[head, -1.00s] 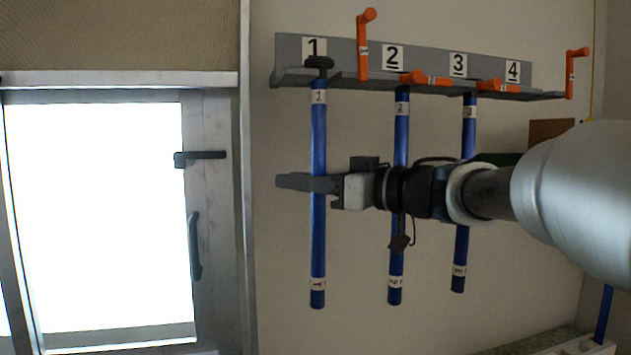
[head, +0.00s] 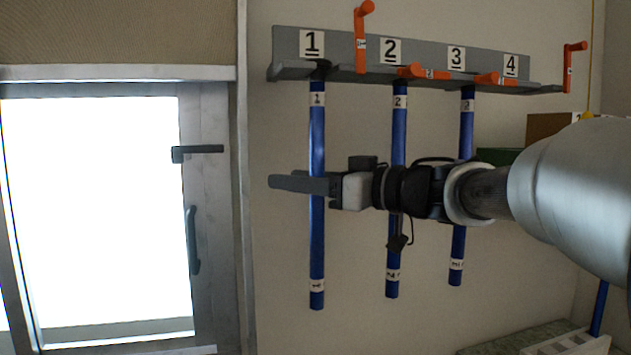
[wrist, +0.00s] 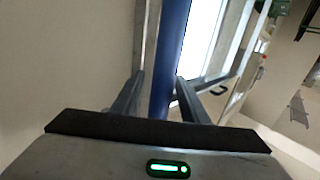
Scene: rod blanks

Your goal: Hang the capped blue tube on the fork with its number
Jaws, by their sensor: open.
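The blue tube numbered 1 (head: 317,140) hangs upright at the left end of the grey rack (head: 430,53), under the plate marked 1 (head: 312,43). Its dark cap (head: 319,68) sits at the level of the rack's ledge; the fork itself is hard to make out. My gripper (head: 290,183) is at the tube's middle, with fingers pointing left. In the wrist view the tube (wrist: 170,50) stands between the two open fingers (wrist: 158,85), near the right one; contact cannot be told.
Blue tubes 2 (head: 398,130) and 3 (head: 466,125) hang to the right, behind my arm. Orange levers lie flat by plates 2 (head: 410,72) and 3 (head: 487,79). Raised orange levers stand right of plate 1 (head: 361,40) and at the right end (head: 569,65). A window (head: 95,210) is left.

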